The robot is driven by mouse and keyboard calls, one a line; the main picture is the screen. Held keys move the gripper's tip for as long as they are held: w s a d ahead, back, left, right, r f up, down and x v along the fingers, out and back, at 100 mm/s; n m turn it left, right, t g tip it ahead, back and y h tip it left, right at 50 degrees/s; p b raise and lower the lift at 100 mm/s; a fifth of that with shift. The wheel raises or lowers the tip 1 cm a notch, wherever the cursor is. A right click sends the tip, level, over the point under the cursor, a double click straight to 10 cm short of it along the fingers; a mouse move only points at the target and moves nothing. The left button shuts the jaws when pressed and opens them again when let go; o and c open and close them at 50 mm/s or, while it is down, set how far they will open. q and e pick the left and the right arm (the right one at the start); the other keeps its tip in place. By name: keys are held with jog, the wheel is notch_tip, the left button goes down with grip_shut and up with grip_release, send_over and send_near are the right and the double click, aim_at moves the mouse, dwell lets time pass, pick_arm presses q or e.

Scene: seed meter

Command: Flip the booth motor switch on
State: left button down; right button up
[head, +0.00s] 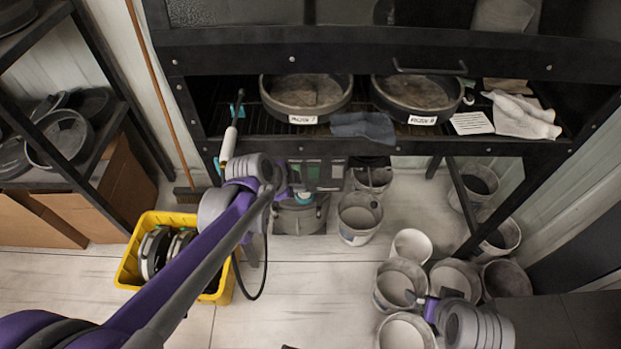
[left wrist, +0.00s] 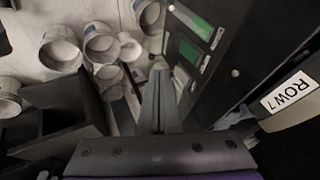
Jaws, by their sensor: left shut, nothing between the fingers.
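A dark switch panel (head: 318,173) hangs under the front edge of the booth, with small green plates on it. In the left wrist view the panel (left wrist: 207,45) shows two green plates with light strips, along the upper right of the fingers. I cannot tell which plate belongs to the motor switch, nor its position. My left gripper (head: 290,184) is just left of the panel in the head view. In the left wrist view its fingers (left wrist: 160,95) are together and empty, close beside the panel; contact cannot be told. My right gripper (head: 413,298) is low over the buckets, its jaws unclear.
The black booth (head: 400,37) holds two round pans (head: 306,95) (head: 417,97) labelled on their rims. A yellow crate (head: 127,272) stands on the floor under my left arm. Several buckets (head: 360,218) stand below the booth and at right. Some floor between is clear.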

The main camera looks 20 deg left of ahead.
aim_at(310, 178)
pick_arm(q)
jog(key=w+f, duration=0.4)
jog(key=w, duration=0.1)
jog(key=w+f, duration=0.3)
jog(key=shift+w+d+f, duration=0.1)
jog(key=shift+d, duration=0.25)
jog(key=shift+w+a+f+b, duration=0.15)
jog(key=shift+w+b, duration=0.1)
jog(key=shift+b, duration=0.15)
